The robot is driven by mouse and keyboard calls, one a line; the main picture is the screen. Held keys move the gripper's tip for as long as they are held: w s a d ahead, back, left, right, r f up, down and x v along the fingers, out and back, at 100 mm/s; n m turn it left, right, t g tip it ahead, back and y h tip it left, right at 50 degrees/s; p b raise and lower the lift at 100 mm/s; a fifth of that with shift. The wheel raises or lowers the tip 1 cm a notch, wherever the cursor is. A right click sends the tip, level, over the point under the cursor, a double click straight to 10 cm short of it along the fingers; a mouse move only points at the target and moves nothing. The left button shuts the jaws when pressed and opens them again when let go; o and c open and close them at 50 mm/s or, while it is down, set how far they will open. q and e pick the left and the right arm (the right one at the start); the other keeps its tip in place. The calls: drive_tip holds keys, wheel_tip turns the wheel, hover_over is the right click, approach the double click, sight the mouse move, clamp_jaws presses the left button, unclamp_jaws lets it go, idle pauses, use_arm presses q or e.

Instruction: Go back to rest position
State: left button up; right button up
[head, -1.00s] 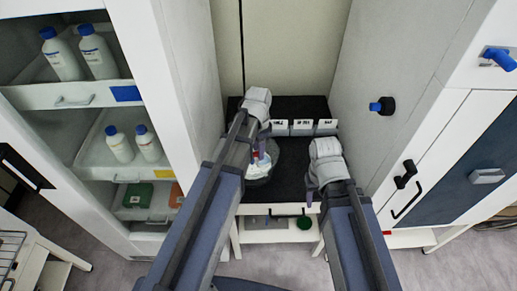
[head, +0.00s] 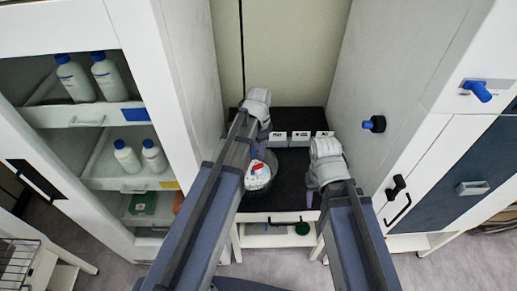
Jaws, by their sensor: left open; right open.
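My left gripper (head: 257,138) is open at the end of its arm, over the black-topped table between the two tall cabinets. Its fingers are mostly hidden behind my own wrist. A clear round bowl (head: 262,186) with white, red and blue contents stands on the table, partly covered by my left arm. My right gripper (head: 310,192) is open over the right part of the table and seems to hold nothing.
Several small labelled boxes (head: 301,139) stand at the table's back. An open shelf cabinet (head: 65,117) with white bottles is at left. A tall grey cabinet (head: 395,95) with a blue knob (head: 375,124) is close at right. Grey floor lies in front.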

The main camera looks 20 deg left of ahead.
use_arm(q)
drive_tip(key=shift+f, duration=0.1)
idle(0.3)
drive_tip(key=s+d+f+n+b, duration=0.3)
drive_tip(key=s+d+f+b, duration=0.1)
drive_tip(key=s, duration=0.3)
drive_tip(key=s+d+f+n+y+b, duration=0.1)
drive_tip(key=s+d+f+n+b, duration=0.2)
drive_tip(key=s+d+f+b, duration=0.1)
drive_tip(key=s+d+b, duration=0.1)
drive_tip(key=s+d, duration=0.1)
drive_tip(key=s, duration=0.1)
drive_tip(key=shift+s+f+n, duration=0.35)
drive_tip(key=shift+n, duration=0.05)
drive_tip(key=shift+a, duration=0.1)
